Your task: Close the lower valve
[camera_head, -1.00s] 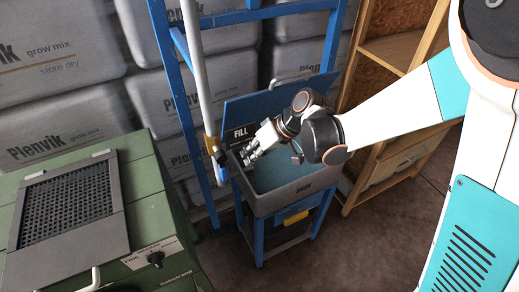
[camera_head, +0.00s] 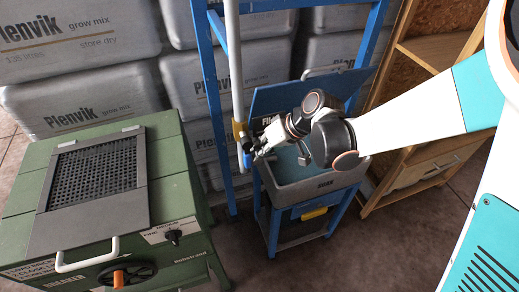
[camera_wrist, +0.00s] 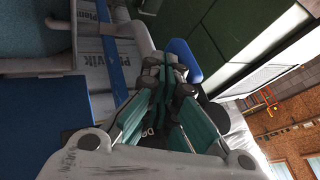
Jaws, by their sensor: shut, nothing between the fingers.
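My gripper (camera_head: 258,148) is shut and empty, just right of this fitting, above the bin's left rim. In the wrist view my teal fingers (camera_wrist: 164,85) are together, and a rounded blue piece (camera_wrist: 184,60), perhaps the valve's handle, lies close to their tips. I cannot tell whether they touch it. The handle's position is unclear in the head view.
A green breaker machine (camera_head: 185,190) with a grate stands at the left. A wooden shelf (camera_head: 430,150) is at the right, and stacked bags (camera_head: 90,100) stand behind.

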